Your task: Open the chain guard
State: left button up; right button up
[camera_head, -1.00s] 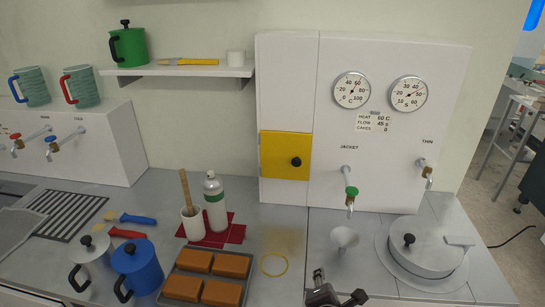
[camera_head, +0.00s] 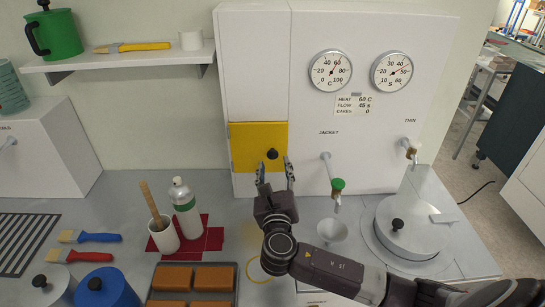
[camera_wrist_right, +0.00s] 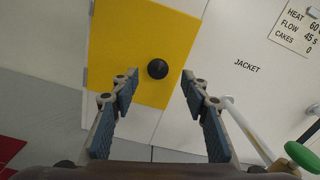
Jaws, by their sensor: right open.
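The chain guard appears to be the yellow square panel (camera_head: 250,147) on the front of the white cabinet, lying flat against it. A round black knob (camera_head: 272,154) sits near its right edge. My right gripper (camera_head: 274,168) is open just in front of and slightly below the knob. In the right wrist view the yellow panel (camera_wrist_right: 135,45) fills the upper middle. The knob (camera_wrist_right: 157,69) shows ahead of and between the open fingers of the gripper (camera_wrist_right: 160,83), apart from both. My left gripper is not in view.
Right of the panel are the jacket tap (camera_head: 337,185), a funnel (camera_head: 332,231) and a lidded round pot (camera_head: 408,228). A bottle (camera_head: 187,207) and a white cup (camera_head: 163,235) stand left of my arm. A tray (camera_head: 235,290) of brown blocks lies in front.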

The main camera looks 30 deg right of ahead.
aim_at(273, 157)
jog(key=x, duration=0.3)
jog(key=shift+a+f, duration=0.1)
jog(key=shift+w+d, duration=0.25)
jog(key=shift+w, duration=0.25)
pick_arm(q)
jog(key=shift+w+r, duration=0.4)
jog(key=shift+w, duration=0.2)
pick_arm(e)
jog(key=shift+f, duration=0.1)
grip_shut()
